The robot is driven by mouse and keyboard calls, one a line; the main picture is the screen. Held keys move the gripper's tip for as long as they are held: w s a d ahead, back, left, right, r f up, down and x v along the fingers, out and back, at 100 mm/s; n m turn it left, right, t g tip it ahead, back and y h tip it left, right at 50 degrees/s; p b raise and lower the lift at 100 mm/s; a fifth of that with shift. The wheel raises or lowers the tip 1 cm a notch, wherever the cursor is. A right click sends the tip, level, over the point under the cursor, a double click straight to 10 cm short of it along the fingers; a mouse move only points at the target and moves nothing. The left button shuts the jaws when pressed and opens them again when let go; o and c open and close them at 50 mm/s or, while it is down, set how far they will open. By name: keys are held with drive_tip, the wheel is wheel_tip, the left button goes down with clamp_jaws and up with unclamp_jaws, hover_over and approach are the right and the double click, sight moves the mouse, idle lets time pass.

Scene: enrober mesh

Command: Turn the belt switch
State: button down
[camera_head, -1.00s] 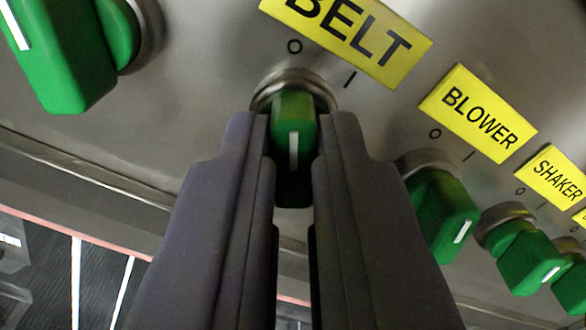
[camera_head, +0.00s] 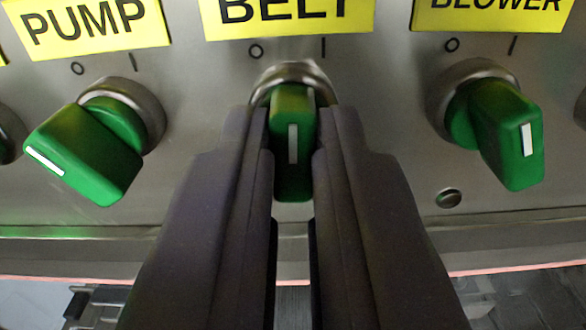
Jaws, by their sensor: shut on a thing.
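The belt switch (camera_head: 293,177) is a green knob with a white line, in a round metal collar under the yellow BELT label (camera_head: 290,20). An "O" mark is above it on the left and an "I" mark above it on the right. My gripper (camera_head: 293,125) is shut on this knob, one dark finger on each side. The white line stands upright in the picture between the fingers. The fingers hide the knob's sides and part of the collar.
A green pump knob (camera_head: 95,145), turned toward the lower left, is on the left under the PUMP label (camera_head: 95,25). A green blower knob (camera_head: 510,135) is on the right under the BLOWER label. A small round fastener (camera_head: 449,198) sits low on the metal panel (camera_head: 395,150).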

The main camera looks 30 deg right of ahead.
drive_tip(key=m+b, duration=0.2)
drive_tip(key=m, duration=0.1)
drive_tip(key=shift+b, duration=0.4)
drive_tip(key=shift+m+b, duration=0.7)
drive_tip(key=shift+m, duration=0.4)
drive_tip(key=shift+r, duration=0.1)
drive_tip(key=c, duration=1.2)
unclamp_jaws()
drive_tip(key=shift+o, duration=0.2)
drive_tip(key=v, duration=0.7)
drive_tip(key=shift+s+a, duration=0.25)
drive_tip(key=shift+s, duration=0.05)
